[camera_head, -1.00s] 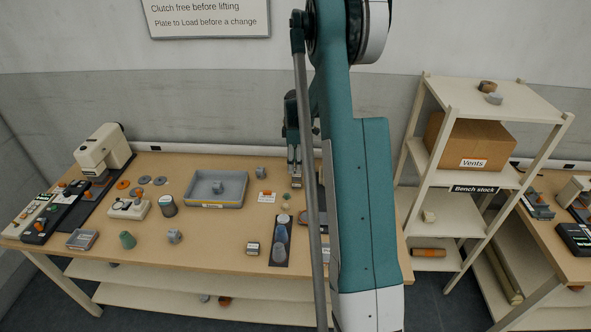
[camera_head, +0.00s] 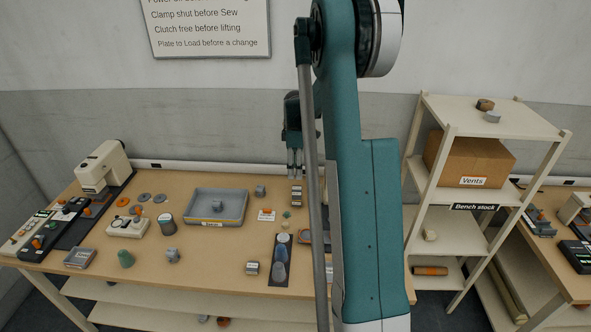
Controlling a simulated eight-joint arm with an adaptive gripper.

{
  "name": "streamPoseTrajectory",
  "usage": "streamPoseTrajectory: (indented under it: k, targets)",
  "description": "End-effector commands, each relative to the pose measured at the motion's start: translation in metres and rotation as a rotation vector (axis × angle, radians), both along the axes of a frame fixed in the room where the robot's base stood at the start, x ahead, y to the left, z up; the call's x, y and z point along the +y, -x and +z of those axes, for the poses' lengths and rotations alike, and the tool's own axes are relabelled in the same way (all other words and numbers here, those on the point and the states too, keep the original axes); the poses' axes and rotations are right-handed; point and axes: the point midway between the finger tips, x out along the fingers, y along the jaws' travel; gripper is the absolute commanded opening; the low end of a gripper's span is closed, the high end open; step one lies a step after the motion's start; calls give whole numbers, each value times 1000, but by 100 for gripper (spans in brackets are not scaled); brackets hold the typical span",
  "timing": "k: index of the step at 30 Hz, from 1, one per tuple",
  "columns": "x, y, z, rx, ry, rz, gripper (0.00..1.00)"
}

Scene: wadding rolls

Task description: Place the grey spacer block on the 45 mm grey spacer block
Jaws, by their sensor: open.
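A small grey block with a pale marked face (camera_head: 296,188) sits on top of another small block of the same kind (camera_head: 296,201), at the back of the bench right of the tray. The two look stacked and upright, though they are small and their size marks cannot be read. My gripper (camera_head: 295,171) is open and empty just above the upper block, pointing down, with a small gap between. Another small block with a marked face (camera_head: 252,268) stands alone near the bench's front edge.
A grey tray (camera_head: 240,218) holding a small grey piece lies left of the stack. My arm hides the bench's right part. A shelf (camera_head: 445,215) stands at right.

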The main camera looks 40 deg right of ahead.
Motion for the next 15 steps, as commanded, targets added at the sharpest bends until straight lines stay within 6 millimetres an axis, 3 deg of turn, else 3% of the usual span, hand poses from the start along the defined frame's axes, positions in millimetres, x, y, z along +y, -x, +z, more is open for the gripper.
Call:
streamPoseTrajectory:
  k: [10, 15]
  targets:
    - [2, 0, 2, -1, 1, -2, 41]
    - [15, 1, 14, -11, 7, -15, 41]
